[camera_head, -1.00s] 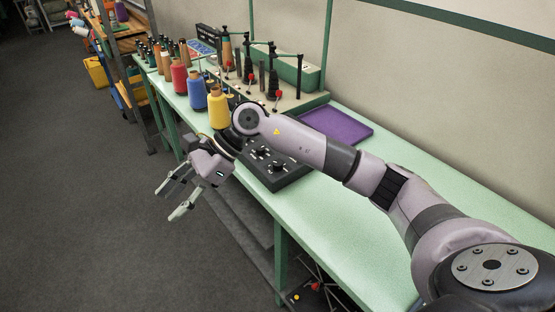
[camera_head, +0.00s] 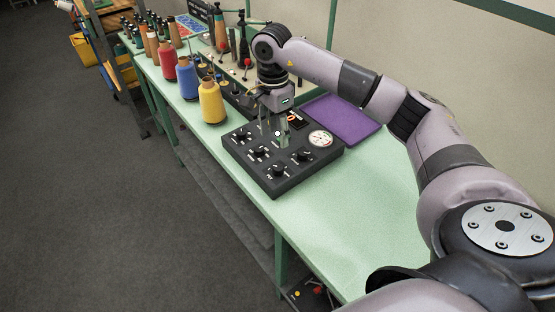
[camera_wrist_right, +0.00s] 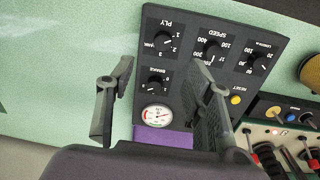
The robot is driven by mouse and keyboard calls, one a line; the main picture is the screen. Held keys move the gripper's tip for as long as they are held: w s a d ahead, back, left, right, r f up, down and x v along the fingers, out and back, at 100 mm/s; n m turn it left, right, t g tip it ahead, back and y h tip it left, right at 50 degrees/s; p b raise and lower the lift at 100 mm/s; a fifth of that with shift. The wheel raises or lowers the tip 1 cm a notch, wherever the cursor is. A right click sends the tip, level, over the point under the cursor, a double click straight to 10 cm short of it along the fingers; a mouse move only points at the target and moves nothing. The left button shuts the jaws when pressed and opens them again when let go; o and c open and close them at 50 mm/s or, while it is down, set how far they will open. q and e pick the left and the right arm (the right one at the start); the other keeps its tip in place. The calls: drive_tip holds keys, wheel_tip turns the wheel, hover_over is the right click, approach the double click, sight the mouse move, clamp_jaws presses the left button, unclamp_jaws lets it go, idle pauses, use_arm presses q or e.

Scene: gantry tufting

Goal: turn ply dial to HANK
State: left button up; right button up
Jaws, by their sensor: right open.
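The PLY dial (camera_wrist_right: 164,43) is a black knob on a dark control panel (camera_wrist_right: 189,22), with a HANK mark partly legible beside it. I cannot read its pointer surely. In the head view it is the front knob (camera_head: 280,171) of the panel (camera_head: 238,155). My right gripper (camera_head: 281,132) points down over the panel's back part, apart from the PLY dial. In the right wrist view its two fingers (camera_wrist_right: 160,97) are spread and empty, with the BRAKE dial (camera_wrist_right: 156,84) showing between them. My left gripper is out of view.
SPEED (camera_wrist_right: 213,49) and LENGTH (camera_wrist_right: 257,63) dials, a yellow RESET button (camera_wrist_right: 236,100) and a round gauge (camera_head: 320,139) share the panel. A yellow cone (camera_head: 212,103) stands left of it, a purple tray (camera_head: 345,120) behind right. Green tabletop (camera_head: 330,215) is clear in front.

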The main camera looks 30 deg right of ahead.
drive_tip(key=p, duration=0.1)
hover_over(278, 167)
wheel_tip(278, 167, down, 4)
drive_tip(key=shift+w+f, duration=0.15)
drive_tip(key=shift+f, duration=0.1)
wheel_tip(278, 167, down, 5)
drive_tip(key=shift+f+p, duration=0.1)
drive_tip(key=shift+p, duration=0.7)
wheel_tip(278, 167, down, 2)
drive_tip(key=shift+f+p, duration=0.3)
drive_tip(key=shift+f, duration=0.25)
drive_tip(key=shift+c, duration=1.2)
drive_tip(key=c, duration=0.4)
clamp_jaws()
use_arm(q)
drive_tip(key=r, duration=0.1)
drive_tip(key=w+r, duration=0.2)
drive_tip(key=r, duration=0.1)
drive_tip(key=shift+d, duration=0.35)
